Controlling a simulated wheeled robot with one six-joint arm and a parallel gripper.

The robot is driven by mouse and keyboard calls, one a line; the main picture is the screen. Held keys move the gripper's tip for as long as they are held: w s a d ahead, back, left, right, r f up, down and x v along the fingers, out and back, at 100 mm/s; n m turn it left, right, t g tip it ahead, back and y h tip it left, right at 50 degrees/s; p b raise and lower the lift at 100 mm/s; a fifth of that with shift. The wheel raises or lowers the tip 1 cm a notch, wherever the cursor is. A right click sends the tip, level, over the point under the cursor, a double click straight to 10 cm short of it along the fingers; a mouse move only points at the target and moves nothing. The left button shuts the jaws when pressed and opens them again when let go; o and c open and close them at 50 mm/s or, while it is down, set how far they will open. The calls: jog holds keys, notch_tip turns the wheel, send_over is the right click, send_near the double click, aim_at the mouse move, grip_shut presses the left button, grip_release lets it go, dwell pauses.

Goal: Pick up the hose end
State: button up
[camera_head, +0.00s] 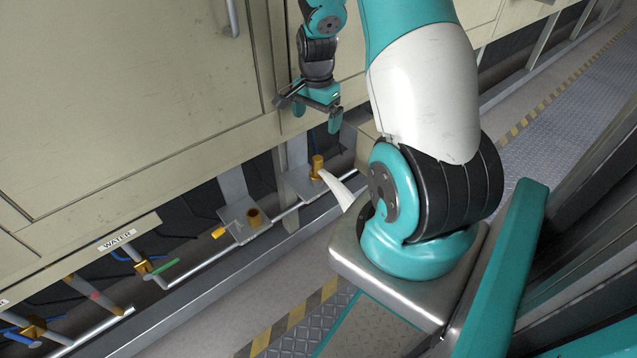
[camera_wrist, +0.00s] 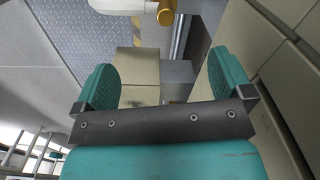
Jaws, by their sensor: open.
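The hose end is a brass cylinder (camera_head: 318,167) on a white hose (camera_head: 336,188). In the head view it is at a grey bracket plate (camera_head: 298,184) low along the furnace side, and part of the hose is hidden behind my arm. My gripper (camera_head: 317,114) is open and empty, above the hose end in the picture and apart from it. In the wrist view the brass end (camera_wrist: 166,14) shows at the top edge, beyond and between my two teal fingers (camera_wrist: 163,82), with the white hose (camera_wrist: 122,5) running left.
A second bracket with a brass fitting (camera_head: 254,217) is to the left. Pipes with a green-handled valve (camera_head: 166,269) and a WATER label (camera_head: 117,239) are lower left. The beige furnace wall (camera_head: 130,90) is close to my gripper. A beige box (camera_wrist: 138,72) shows between the fingers.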

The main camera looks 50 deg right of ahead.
notch_tip(320, 180, down, 3)
jog(key=d+m, duration=0.1)
jog(key=d, duration=0.1)
jog(key=b, duration=0.2)
send_over(322, 169)
notch_tip(322, 169, down, 10)
jog(key=shift+w+r, duration=0.1)
notch_tip(322, 169, down, 6)
jog(key=shift+r+b, duration=0.1)
jog(key=shift+b, duration=0.75)
jog(key=c, duration=1.1)
jog(key=shift+r, duration=0.1)
notch_tip(322, 169, up, 20)
jog(key=p, duration=0.4)
